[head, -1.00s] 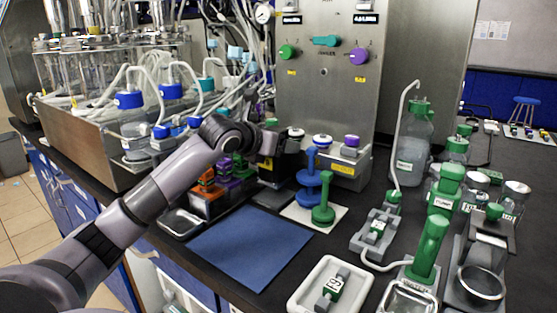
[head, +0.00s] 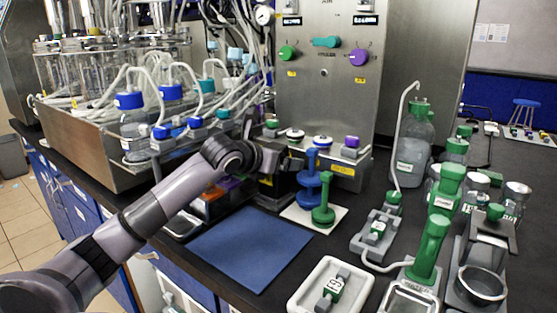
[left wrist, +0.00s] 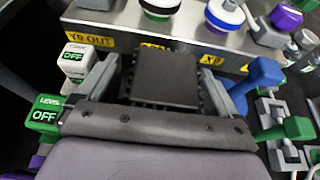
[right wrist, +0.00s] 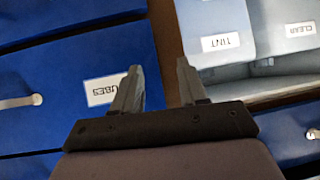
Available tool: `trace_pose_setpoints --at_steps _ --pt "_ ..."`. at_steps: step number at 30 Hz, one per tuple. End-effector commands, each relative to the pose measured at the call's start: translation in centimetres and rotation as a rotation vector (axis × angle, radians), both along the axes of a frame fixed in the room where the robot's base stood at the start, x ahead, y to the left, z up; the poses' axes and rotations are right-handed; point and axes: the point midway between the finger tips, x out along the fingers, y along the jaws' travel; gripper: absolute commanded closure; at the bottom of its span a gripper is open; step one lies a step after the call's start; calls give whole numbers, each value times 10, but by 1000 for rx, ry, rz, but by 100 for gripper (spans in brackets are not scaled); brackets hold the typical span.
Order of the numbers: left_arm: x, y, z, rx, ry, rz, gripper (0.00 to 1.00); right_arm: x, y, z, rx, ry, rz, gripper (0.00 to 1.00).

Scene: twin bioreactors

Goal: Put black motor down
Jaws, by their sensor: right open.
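The black motor (left wrist: 165,78) is a dark square block with ribbed edges in the left wrist view. It sits between the two fingers of my left gripper (left wrist: 160,80), which is shut on it. In the head view my left gripper (head: 268,158) is in front of the steel panel, left of the blue handled piece; the motor there is largely hidden in the dark area below the hand. Whether its underside touches anything is hidden. My right gripper (right wrist: 160,85) is open and empty in front of blue drawers.
A blue mat (head: 250,245) lies clear on the bench. A blue handled piece (head: 310,185) and a green one (head: 323,212) stand close right of the left gripper. Tubed bottles (head: 130,120) are behind the arm.

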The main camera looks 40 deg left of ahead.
Motion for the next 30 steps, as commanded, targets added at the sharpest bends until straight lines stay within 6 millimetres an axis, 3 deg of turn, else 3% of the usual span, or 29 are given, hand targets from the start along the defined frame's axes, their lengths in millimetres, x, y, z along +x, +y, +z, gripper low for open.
trace_pose_setpoints --at_steps 8,18,30 --pt "-9 0 4 2 -1 1 6 0 0 -1 0 0 0 57" --pt "-58 -7 23 6 2 -1 6 0 0 -13 0 1 0 57" --pt "-100 -11 42 0 -1 -1 6 -1 0 -23 -1 3 0 57"
